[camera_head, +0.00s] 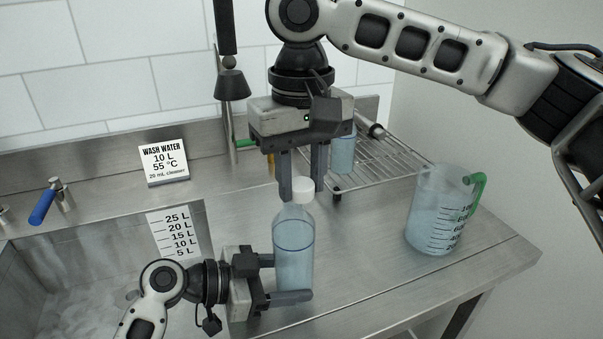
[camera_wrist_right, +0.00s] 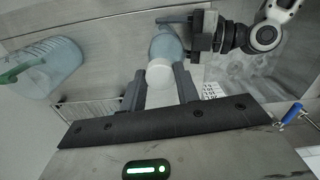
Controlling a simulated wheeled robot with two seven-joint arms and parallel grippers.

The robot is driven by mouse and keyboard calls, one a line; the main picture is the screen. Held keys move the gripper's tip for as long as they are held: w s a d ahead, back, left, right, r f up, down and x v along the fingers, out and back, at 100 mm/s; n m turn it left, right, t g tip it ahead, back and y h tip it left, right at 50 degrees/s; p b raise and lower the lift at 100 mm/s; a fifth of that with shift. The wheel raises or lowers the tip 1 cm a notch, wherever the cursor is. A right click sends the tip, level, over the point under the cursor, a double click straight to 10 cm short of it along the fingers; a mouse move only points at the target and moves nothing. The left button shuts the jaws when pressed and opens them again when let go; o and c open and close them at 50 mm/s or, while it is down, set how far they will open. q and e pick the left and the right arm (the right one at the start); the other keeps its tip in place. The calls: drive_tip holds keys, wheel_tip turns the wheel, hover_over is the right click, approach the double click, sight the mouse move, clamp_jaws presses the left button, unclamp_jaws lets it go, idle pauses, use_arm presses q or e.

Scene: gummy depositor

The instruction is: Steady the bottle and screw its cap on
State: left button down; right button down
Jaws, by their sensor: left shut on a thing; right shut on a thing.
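A clear bottle (camera_head: 293,250) with bluish liquid stands upright on the steel counter. Its white cap (camera_head: 303,189) is at the bottle's mouth; I cannot tell how far it is threaded. My left gripper (camera_head: 287,279) is shut on the bottle's lower body from the left. My right gripper (camera_head: 302,194) comes from above, pointing down, and is shut on the cap. In the right wrist view the cap (camera_wrist_right: 159,73) sits between the two fingers, with the bottle (camera_wrist_right: 166,42) beyond it.
A measuring jug (camera_head: 432,215) with a green handle stands to the right on the counter. A wire rack (camera_head: 385,160) is behind. A sink (camera_head: 70,270) is at the left, with a wash-water sign (camera_head: 164,162) above. Counter between bottle and jug is clear.

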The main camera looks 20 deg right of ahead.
drive_tip(key=c, duration=1.9)
unclamp_jaws()
drive_tip(key=shift+c, duration=0.2)
clamp_jaws()
drive_tip(key=r, duration=0.2)
drive_tip(key=a+r, duration=0.1)
drive_tip(key=r, duration=0.2)
drive_tip(key=shift+w+r, duration=0.1)
drive_tip(key=shift+r, duration=0.25)
drive_tip(key=shift+f, duration=2.75)
